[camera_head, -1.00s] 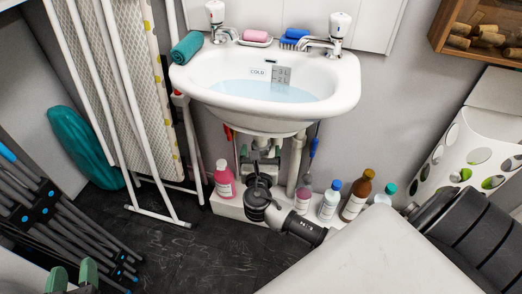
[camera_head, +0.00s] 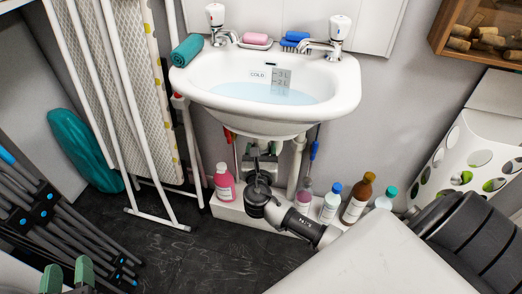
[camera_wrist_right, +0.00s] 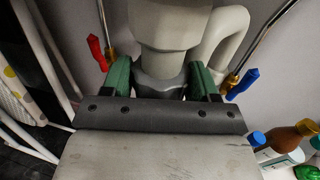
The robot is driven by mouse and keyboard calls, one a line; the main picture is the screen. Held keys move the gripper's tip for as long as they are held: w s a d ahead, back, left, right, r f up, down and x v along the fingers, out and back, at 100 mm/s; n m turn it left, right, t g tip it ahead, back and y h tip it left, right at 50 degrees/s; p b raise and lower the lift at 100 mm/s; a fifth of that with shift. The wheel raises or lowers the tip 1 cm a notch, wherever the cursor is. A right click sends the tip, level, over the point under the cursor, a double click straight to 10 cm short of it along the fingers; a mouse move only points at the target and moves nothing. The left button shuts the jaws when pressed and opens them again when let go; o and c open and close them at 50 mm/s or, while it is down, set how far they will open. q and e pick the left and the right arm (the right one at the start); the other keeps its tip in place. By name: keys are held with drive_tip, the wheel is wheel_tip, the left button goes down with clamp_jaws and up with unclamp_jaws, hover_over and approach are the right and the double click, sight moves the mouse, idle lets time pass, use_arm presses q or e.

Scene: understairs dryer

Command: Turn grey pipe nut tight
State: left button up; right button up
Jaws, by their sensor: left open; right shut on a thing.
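The grey pipe nut (camera_wrist_right: 161,86) sits below the pale trap pipe under the basin. In the right wrist view, my right gripper (camera_wrist_right: 161,78) has a green finger against each side of the nut and is shut on it. In the head view, my right gripper (camera_head: 262,165) is under the basin, and the nut is too hidden by my wrist to make out. My left gripper (camera_head: 68,278) is open and empty at the bottom left, far from the pipe.
The white basin (camera_head: 266,118) holds water above my right gripper. A pink bottle (camera_head: 224,182) stands left of it, with a brown bottle (camera_head: 357,198) and others to the right. A drying rack (camera_head: 150,150) stands left.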

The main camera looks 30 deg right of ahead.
drive_tip(key=m+g+h+p, duration=0.1)
drive_tip(key=m+g+h, duration=0.1)
drive_tip(key=shift+w+a+r+g+h+p, duration=0.1)
drive_tip(key=shift+r+g+h+p, duration=0.05)
drive_tip(key=shift+g+h+p, duration=0.2)
drive_tip(key=m+g+h, duration=0.1)
drive_tip(key=m+g, duration=0.1)
drive_tip(key=m+g+h+p, duration=0.1)
drive_tip(key=m+g+h, duration=0.1)
drive_tip(key=shift+w+a+g, duration=0.1)
drive_tip(key=shift+w+g, duration=0.05)
drive_tip(key=shift+g, duration=0.2)
drive_tip(key=shift+m+g+h, duration=0.25)
drive_tip(key=shift+m+g, duration=0.15)
drive_tip(key=shift+g, duration=0.2)
drive_tip(key=shift+m+g+h, duration=0.3)
drive_tip(key=shift+m+g, duration=0.4)
drive_tip(key=shift+g, duration=0.3)
use_arm(q)
drive_tip(key=s+a+f+g+y, duration=0.2)
drive_tip(key=s+f+g, duration=0.2)
drive_tip(key=f+g, duration=0.3)
drive_tip(key=shift+s+a+f, duration=0.25)
drive_tip(key=shift+s+a, duration=0.1)
use_arm(e)
drive_tip(key=shift+w+m+g, duration=0.1)
drive_tip(key=shift+m+g, duration=0.8)
drive_tip(key=shift+g, duration=0.5)
use_arm(q)
drive_tip(key=shift+w+r, duration=0.1)
